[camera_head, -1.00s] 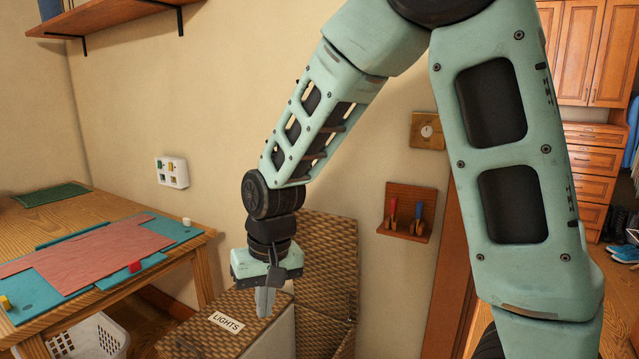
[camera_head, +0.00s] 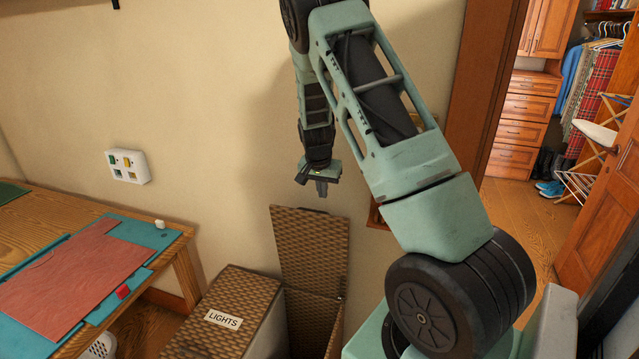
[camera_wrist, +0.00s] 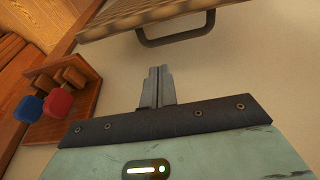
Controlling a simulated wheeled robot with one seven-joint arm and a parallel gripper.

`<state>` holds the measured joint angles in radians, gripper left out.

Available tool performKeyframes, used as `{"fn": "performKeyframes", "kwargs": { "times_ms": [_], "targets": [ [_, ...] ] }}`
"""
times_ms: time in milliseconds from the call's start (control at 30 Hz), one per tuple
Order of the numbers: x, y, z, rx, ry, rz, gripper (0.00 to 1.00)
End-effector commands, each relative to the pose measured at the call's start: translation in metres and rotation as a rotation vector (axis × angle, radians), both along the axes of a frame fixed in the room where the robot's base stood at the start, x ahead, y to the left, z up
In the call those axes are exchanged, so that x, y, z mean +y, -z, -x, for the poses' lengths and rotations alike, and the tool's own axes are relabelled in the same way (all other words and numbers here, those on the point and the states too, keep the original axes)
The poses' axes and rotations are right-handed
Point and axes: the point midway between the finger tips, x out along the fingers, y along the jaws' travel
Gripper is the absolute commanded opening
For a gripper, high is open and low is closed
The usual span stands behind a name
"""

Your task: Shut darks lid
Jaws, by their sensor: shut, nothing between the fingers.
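A woven hamper (camera_head: 315,320) stands open against the wall, right of the hamper labelled LIGHTS (camera_head: 245,290). No label on it shows, so I cannot read it as darks. Its lid (camera_head: 308,248) stands raised, nearly upright, near the wall. In the wrist view the lid's edge (camera_wrist: 150,14) crosses the top, with a dark loop handle (camera_wrist: 178,40) on it. My gripper (camera_head: 321,190) is shut and empty, just above the lid's top edge. In the wrist view its fingertips (camera_wrist: 157,72) are together, apart from the handle.
The LIGHTS hamper's lid is closed. A wooden table (camera_head: 178,245) with a pink cloth (camera_head: 70,285) stands at left. A wall rack with red and blue handled tools (camera_wrist: 58,101) is close to my gripper. A wooden door (camera_head: 600,220) stands at right.

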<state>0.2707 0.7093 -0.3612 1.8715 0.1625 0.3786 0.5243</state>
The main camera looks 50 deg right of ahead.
Motion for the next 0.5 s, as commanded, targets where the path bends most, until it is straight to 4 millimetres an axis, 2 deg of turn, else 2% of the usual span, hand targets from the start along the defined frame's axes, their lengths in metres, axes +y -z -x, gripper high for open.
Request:
{"fn": "performKeyframes", "kwargs": {
  "times_ms": [233,500],
  "targets": [
    [-0.011,0.04,-0.004,0.002,0.001,-0.003,0.0],
    [-0.015,0.06,-0.007,0.0,-0.001,-0.001,0.0]
  ]
}}
